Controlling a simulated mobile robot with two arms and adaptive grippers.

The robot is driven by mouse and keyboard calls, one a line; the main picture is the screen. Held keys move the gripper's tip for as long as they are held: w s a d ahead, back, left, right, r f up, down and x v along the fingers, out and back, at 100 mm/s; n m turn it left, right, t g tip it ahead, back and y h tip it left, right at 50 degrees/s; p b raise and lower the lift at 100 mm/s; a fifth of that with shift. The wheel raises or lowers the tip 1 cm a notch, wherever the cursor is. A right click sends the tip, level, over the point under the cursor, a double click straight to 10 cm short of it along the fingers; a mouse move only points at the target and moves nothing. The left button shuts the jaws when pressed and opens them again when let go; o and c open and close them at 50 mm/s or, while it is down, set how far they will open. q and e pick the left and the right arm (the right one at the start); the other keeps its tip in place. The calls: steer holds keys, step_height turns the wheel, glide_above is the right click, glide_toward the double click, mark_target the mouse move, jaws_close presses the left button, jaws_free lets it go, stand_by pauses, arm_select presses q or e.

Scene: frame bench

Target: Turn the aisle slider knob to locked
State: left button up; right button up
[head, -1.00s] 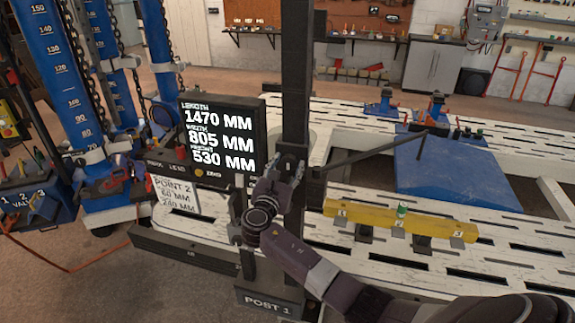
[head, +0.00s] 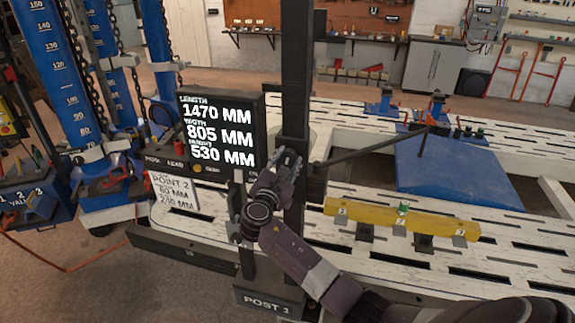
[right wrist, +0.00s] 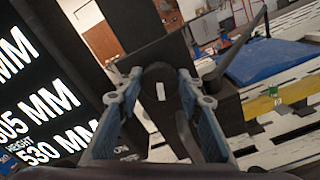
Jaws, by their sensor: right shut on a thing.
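The aisle slider knob (right wrist: 161,91) is dark and round with a white mark, in the middle of the right wrist view. It sits on a dark block on the upright black post (head: 295,80). My right gripper (head: 287,160) is at the post, its fingers one on each side of the knob and shut on it. In the right wrist view my right gripper (right wrist: 162,92) shows its blue-grey fingers. In the head view the gripper hides the knob. No locked label on the knob is readable. My left gripper is not in view.
A black display (head: 219,130) with length, width and height readings stands just left of the post. A thin dark arm (head: 370,150) reaches right from the slider. The white slotted bench (head: 390,255) carries a yellow bar (head: 385,220) and a blue block (head: 455,175).

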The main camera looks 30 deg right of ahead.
steer(key=shift+f+m+b, duration=0.25)
steer(key=shift+m+b, duration=0.55)
steer(key=shift+m, duration=0.2)
steer(key=m+b, duration=0.8)
steer(key=m, duration=0.1)
steer(key=shift+f+b, duration=0.15)
steer(key=shift+b, duration=0.25)
steer(key=shift+m+b, duration=1.6)
steer(key=shift+m, duration=0.1)
steer(key=o, duration=1.1)
steer(key=shift+s, duration=0.1)
